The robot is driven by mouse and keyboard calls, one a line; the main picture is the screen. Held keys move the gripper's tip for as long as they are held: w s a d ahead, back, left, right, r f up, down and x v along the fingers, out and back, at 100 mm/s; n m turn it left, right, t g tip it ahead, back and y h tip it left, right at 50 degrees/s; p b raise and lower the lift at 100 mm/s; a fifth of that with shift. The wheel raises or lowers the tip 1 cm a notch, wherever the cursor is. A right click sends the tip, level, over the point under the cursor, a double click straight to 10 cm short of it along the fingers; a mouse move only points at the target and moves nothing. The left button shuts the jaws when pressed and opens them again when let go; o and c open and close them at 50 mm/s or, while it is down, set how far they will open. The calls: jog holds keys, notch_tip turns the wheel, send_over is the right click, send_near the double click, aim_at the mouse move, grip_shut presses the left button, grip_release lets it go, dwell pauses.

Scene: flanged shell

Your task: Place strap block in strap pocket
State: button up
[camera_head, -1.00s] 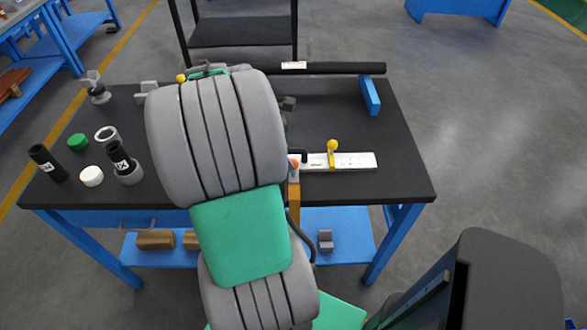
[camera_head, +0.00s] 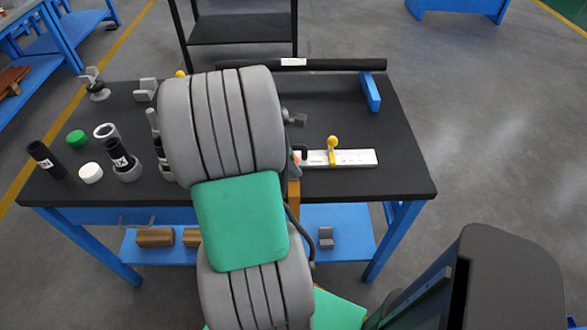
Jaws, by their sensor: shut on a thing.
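My gripper is not visible; my own arm covers the middle of the table and hides whatever is under it. I cannot make out the strap block or the strap pocket with certainty. A pale metal plate (camera_head: 355,158) with a yellow-knobbed handle (camera_head: 332,150) lies right of my arm. Its left end is hidden. A small grey fitting (camera_head: 295,118) shows at the arm's right edge, partly covered. An orange-brown strip (camera_head: 294,195) stands upright at the table's front edge beside the arm.
Black cylinders (camera_head: 45,160), a green cap (camera_head: 77,139), a white cap (camera_head: 91,173) and rings stand on the table's left side. A long black bar (camera_head: 340,65) lies along the back, near a blue block (camera_head: 370,92). The table's (camera_head: 400,175) right side is mostly clear.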

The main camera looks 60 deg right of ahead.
grip_shut()
dwell(0.3)
